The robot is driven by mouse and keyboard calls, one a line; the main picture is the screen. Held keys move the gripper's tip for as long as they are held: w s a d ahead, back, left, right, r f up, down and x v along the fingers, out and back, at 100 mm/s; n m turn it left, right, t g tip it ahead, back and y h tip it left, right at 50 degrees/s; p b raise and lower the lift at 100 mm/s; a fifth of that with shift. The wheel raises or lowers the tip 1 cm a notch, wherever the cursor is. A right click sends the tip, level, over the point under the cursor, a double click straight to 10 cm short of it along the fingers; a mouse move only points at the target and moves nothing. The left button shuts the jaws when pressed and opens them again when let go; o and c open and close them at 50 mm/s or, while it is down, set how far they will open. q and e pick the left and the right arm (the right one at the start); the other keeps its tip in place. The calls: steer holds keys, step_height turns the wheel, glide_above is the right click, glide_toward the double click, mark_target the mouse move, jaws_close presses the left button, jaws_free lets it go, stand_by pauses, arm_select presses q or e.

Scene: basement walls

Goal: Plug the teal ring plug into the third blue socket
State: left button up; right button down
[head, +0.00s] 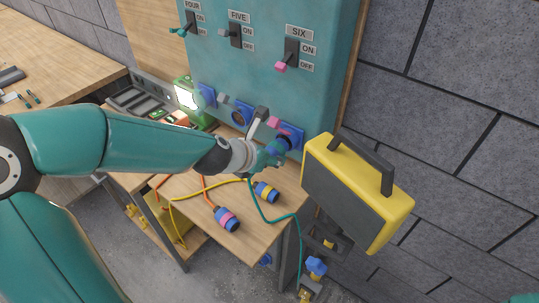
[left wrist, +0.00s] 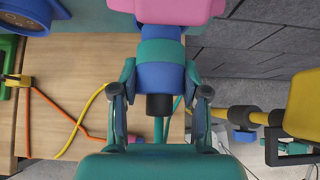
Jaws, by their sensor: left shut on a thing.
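The teal ring plug (left wrist: 160,76) is blue with a teal band and a black tail end. My left gripper (left wrist: 161,92) is shut around its body, one finger on each side. In the head view my left gripper (head: 268,157) holds the plug (head: 281,146) at the front of the third blue socket (head: 296,132), the rightmost on the teal panel. The plug's front and the socket mouth overlap in view; I cannot tell how deep the plug sits. A pink flap (left wrist: 180,8) shows above the plug in the left wrist view. My right gripper is not in view.
Two loose plugs, one pink-ringed (head: 227,218) and one yellow-ringed (head: 266,192), lie on the wooden bench with their cables. The middle blue socket (head: 240,113) is left of my gripper. A yellow lamp (head: 399,206) stands close on the right. A teal cable (head: 271,219) hangs over the bench edge.

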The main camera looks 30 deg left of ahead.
arm_select(q)
steer(key=shift+w+d, duration=0.1)
steer(key=shift+w, duration=0.4)
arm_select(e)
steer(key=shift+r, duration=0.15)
arm_select(q)
steer(key=o, duration=1.3)
